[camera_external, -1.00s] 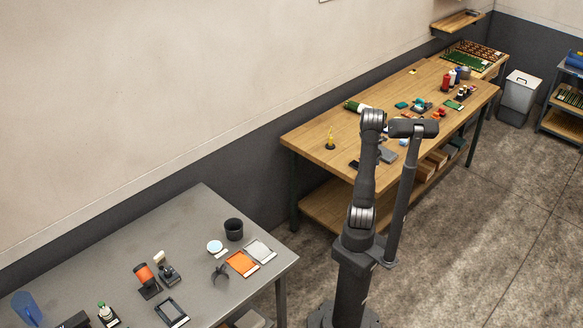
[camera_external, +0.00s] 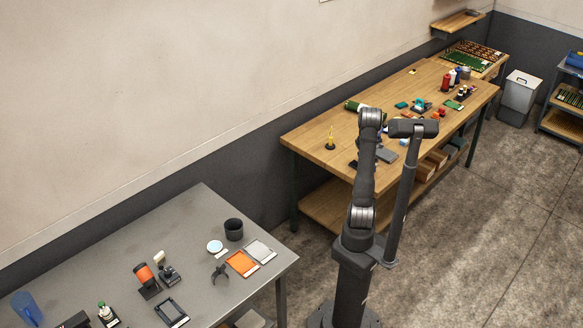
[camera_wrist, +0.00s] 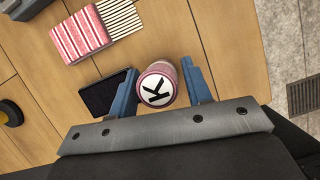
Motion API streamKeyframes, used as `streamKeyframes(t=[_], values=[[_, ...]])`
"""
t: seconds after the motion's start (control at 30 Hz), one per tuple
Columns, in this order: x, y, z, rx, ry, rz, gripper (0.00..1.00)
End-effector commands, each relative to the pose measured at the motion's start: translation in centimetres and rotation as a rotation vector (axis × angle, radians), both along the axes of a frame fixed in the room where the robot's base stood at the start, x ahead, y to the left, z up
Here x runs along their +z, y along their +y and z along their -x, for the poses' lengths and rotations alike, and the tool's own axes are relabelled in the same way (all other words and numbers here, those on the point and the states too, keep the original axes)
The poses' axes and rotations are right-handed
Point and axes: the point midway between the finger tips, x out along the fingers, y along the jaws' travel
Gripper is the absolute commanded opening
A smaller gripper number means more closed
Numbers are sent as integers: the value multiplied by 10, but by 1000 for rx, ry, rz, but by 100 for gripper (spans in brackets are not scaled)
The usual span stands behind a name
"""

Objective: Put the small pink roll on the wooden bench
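The small pink roll (camera_wrist: 157,88) shows in the wrist view with its round white end, marked with a black K, facing the camera. My gripper (camera_wrist: 160,66) has its two blue fingers on either side of the roll, and the tips appear to press on it. Whether the roll's far end touches the wood is hidden. The wooden bench (camera_wrist: 225,45) lies below it in the wrist view. In the external view the wooden bench (camera_external: 313,139) stands along the wall, with my arm in front of it. My gripper and the roll are hidden there.
A black flat rectangle (camera_wrist: 107,94) lies close left of the roll. A pink-striped stack (camera_wrist: 79,36) and a dark-striped one (camera_wrist: 119,18) lie farther off. The bench edge and floor are at right. A grey table (camera_external: 205,205) with several items is at the external view's left.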

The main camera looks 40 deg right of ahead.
Motion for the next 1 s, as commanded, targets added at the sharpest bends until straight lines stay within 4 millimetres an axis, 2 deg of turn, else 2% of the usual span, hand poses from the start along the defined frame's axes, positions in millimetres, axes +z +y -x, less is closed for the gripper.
streamKeyframes(t=[0.3,0.47,1.0], values=[[1,0,0,0,0,0,54],[10,2,-1,0,-1,1,54],[96,38,-7,1,-2,2,54]])
